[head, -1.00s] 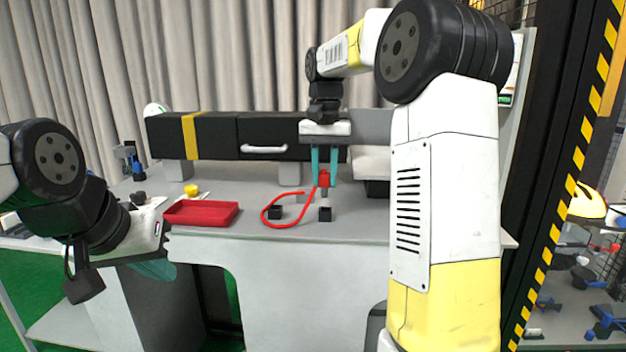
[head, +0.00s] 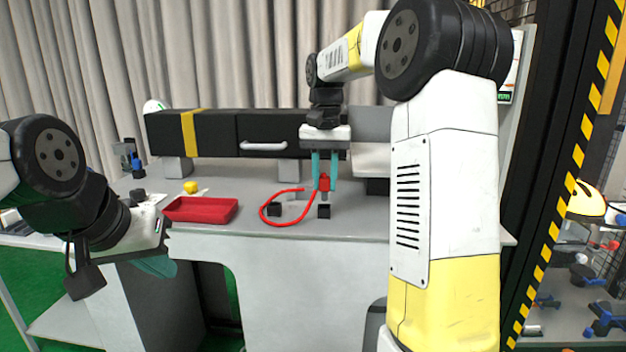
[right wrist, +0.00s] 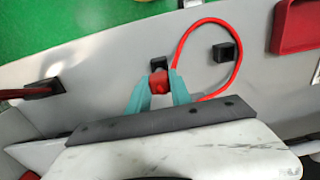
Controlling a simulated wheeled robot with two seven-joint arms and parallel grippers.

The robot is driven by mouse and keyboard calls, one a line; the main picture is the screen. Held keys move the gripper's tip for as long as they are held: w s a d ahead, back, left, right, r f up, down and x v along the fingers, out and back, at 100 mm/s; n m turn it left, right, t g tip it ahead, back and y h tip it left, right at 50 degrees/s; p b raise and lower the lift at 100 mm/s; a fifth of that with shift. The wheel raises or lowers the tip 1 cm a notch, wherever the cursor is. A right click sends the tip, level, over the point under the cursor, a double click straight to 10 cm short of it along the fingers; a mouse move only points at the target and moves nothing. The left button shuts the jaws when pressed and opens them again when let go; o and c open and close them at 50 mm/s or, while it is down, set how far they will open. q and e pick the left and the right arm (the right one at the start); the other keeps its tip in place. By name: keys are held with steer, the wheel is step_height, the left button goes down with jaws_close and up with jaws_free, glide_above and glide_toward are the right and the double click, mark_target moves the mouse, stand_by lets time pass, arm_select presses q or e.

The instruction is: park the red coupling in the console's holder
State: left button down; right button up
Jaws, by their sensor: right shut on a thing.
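The red coupling (head: 324,183) is held between the teal fingers of my right gripper (head: 324,184), above the front edge of the grey console (head: 360,223). It looks upright, its lower end at the small black holder block (head: 324,211); I cannot tell whether it is inside it. In the right wrist view the coupling (right wrist: 158,83) sits between the fingertips, with a black block (right wrist: 160,63) just beyond it. A red hose (head: 285,224) loops left from the coupling. My left gripper (head: 155,266) hangs at the left, its fingers seen edge-on.
A second black block (head: 274,209) stands left of the holder, inside the hose loop. A red tray (head: 201,210) and a yellow piece (head: 190,187) lie further left. A long black box (head: 270,136) with a handle runs along the back.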

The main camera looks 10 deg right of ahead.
mark_target(325, 190)
steer(key=shift+f, duration=0.5)
steer(key=shift+f, duration=1.25)
steer(key=shift+f, duration=0.25)
steer(key=o, duration=1.1)
steer(key=shift+c, duration=0.2)
